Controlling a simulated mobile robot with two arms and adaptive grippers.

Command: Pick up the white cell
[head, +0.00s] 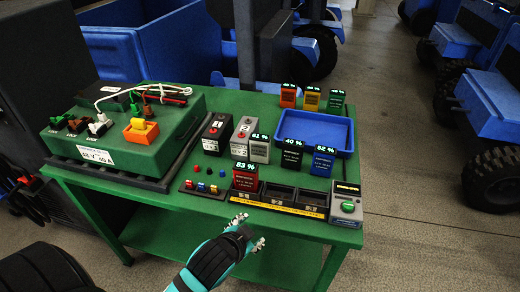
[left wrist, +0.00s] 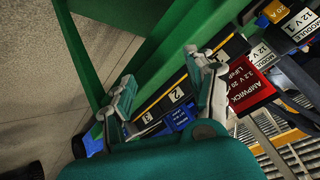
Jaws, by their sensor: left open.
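The white cell (head: 259,149) stands upright on the green table, with an 81 % readout above it, between a grey numbered module and the black cell (head: 291,157). My left gripper (head: 247,232) is open and empty at the table's front edge, in front of the red cell (head: 245,177) and apart from the white cell. In the left wrist view the open fingers (left wrist: 163,88) have the red cell (left wrist: 249,86) beyond them to the right. I cannot make out the white cell there. My right gripper is not in view.
A slotted fixture (head: 294,209) runs along the front edge, holding the red cell beside empty slots. The blue cell (head: 322,162) and an empty blue tray (head: 344,137) are to the right. A green charger box (head: 125,151) fills the left. Modules (head: 214,132) stand close by.

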